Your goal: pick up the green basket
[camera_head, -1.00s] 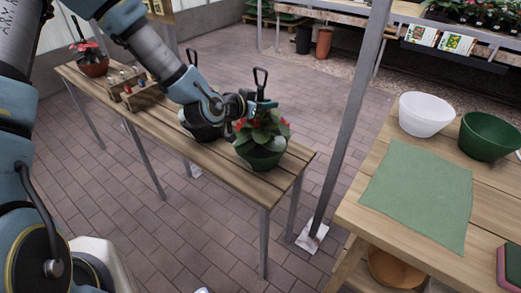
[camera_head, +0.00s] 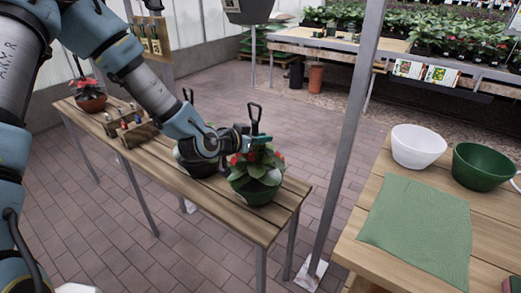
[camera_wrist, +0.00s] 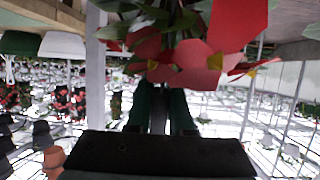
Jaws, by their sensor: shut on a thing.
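The green basket (camera_head: 257,194) is a round green pot with leaves and red flowers and a dark hook-shaped hanger (camera_head: 255,114) above it. It stands upright at the near right end of the slatted wooden table (camera_head: 225,208), apparently on the tabletop. My gripper (camera_head: 258,140) is just above the flowers and shut on the hanger. In the wrist view, red petals (camera_wrist: 198,65) and leaves are close beyond my fingers (camera_wrist: 163,108).
A second, dark basket (camera_head: 190,165) stands close behind, partly hidden by my arm. A wooden caddy (camera_head: 131,128) and another potted plant (camera_head: 91,98) are farther left. A metal post (camera_head: 350,140) stands right, before a table with white (camera_head: 418,146) and green (camera_head: 485,166) bowls.

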